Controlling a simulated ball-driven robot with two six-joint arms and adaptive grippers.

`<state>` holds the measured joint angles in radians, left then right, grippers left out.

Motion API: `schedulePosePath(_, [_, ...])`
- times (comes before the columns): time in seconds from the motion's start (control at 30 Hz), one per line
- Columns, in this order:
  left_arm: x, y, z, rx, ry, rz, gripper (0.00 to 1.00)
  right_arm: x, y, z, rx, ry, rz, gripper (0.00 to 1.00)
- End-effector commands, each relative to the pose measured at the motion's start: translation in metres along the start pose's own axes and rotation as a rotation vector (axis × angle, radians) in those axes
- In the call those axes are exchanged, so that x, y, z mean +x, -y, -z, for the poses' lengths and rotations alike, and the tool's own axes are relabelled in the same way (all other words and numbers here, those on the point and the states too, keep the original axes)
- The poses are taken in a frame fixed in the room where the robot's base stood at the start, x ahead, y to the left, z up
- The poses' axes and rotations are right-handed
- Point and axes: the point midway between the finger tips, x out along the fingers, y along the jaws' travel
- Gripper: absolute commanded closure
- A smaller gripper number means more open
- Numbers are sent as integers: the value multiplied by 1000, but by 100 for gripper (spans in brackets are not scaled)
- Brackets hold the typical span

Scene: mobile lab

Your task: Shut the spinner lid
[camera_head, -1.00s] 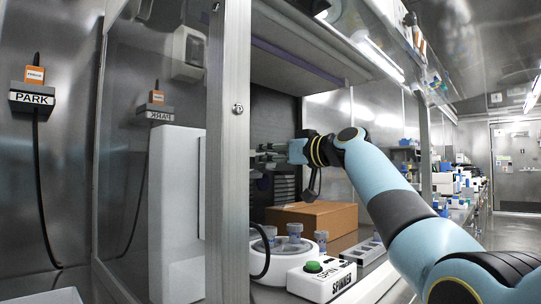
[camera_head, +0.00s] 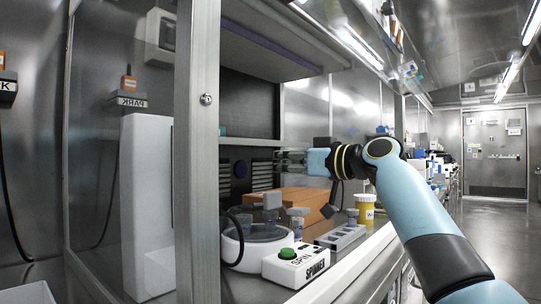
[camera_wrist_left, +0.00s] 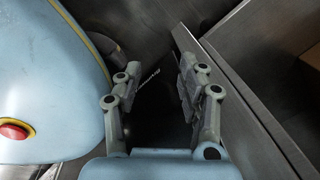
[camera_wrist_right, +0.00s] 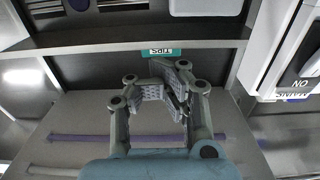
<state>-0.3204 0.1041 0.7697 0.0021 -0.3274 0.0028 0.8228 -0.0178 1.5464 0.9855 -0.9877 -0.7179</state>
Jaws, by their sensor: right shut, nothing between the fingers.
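The spinner (camera_head: 232,252) is a white round-bodied device inside the cabinet, low in the head view. Its control box (camera_head: 296,268) has a green button and the label SPINNER. Clear tubes with grey caps (camera_head: 271,202) show at its round top. I cannot clearly make out the lid or its angle. My right gripper (camera_head: 282,158) is above the spinner, apart from it. In the right wrist view its fingers (camera_wrist_right: 170,90) are shut and empty. My left gripper (camera_wrist_left: 160,80) shows only in its own wrist view, fingers apart, nothing between them, beside my blue body.
A cabinet post (camera_head: 205,150) stands left of the spinner. A cardboard box (camera_head: 305,203) is behind it. A grey rack (camera_head: 341,237) and a yellow jar (camera_head: 366,210) stand to its right. A shelf hangs overhead. The aisle floor (camera_head: 490,235) on the right is clear.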

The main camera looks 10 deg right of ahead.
Motion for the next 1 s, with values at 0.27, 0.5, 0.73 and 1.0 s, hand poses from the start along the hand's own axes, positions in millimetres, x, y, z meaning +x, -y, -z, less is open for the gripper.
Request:
schedulePosePath(0.27, [0,0,9,-1,-12,0,60,-7,1,-6,2,-2,2,100])
schedulePosePath(0.5, [0,0,5,0,-6,0,60,-7,1,-6,2,-3,3,100])
schedulePosePath(0.73, [0,1,0,1,2,1,60,-7,2,-6,3,-3,4,98])
schedulePosePath(1.0, [0,1,-1,1,2,1,60,-7,2,-6,3,-3,4,63])
